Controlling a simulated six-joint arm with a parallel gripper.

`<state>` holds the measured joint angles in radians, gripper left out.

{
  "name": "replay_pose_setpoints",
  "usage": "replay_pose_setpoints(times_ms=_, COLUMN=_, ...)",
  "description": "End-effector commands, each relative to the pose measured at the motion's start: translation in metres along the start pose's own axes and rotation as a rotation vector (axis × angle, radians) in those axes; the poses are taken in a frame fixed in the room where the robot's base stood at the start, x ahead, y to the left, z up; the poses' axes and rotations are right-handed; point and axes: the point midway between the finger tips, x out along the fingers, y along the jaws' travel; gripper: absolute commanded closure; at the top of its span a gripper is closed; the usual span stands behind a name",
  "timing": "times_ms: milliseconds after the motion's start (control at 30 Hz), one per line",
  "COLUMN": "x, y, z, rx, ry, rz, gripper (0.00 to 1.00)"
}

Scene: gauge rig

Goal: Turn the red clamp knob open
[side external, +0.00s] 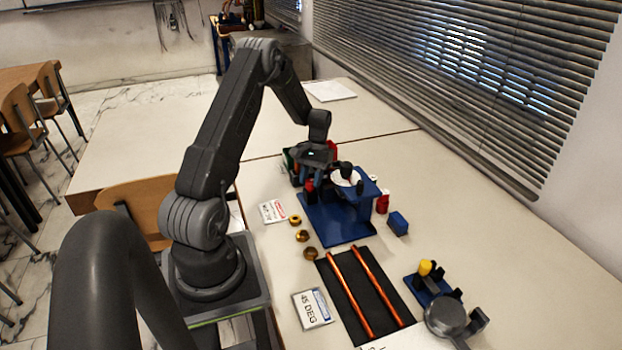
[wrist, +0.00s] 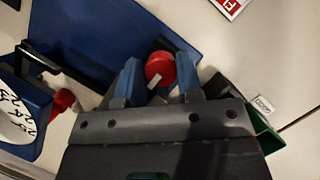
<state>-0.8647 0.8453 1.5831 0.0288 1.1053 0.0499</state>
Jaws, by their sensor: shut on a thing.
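In the wrist view the round red clamp knob (wrist: 160,68), with a white mark on its near side, sits between the two blue fingers of my gripper (wrist: 158,74). My gripper is shut on this knob, over the blue base plate (wrist: 85,35). In the side external view my gripper (side external: 311,174) points down at the blue rig plate (side external: 335,225), and a bit of red shows low between its fingers. The white gauge dial (side external: 345,177) stands beside it on a blue block. The knob's lower part is hidden.
A second red part (wrist: 63,100) is beside the dial (wrist: 16,118). Brass rings (side external: 302,236), a dark mat with copper rods (side external: 362,290), a blue block (side external: 398,223) and a red cylinder (side external: 382,202) surround the rig. The table behind is mostly clear.

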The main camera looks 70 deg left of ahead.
Motion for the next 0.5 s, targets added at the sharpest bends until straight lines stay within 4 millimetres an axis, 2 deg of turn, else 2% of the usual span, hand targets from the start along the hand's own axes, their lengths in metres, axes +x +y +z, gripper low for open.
replay_pose_setpoints(times_ms=333, x=0.0006, y=0.0001, z=0.0, rx=-0.006, ry=0.0, rz=0.002, gripper=0.91)
replay_pose_setpoints(times_ms=367, x=0.0006, y=0.0001, z=0.0, rx=-0.006, ry=0.0, rz=0.002, gripper=0.66)
replay_pose_setpoints(times_ms=500, x=0.0005, y=0.0001, z=0.0, rx=-0.005, ry=0.0, rz=0.002, gripper=0.53)
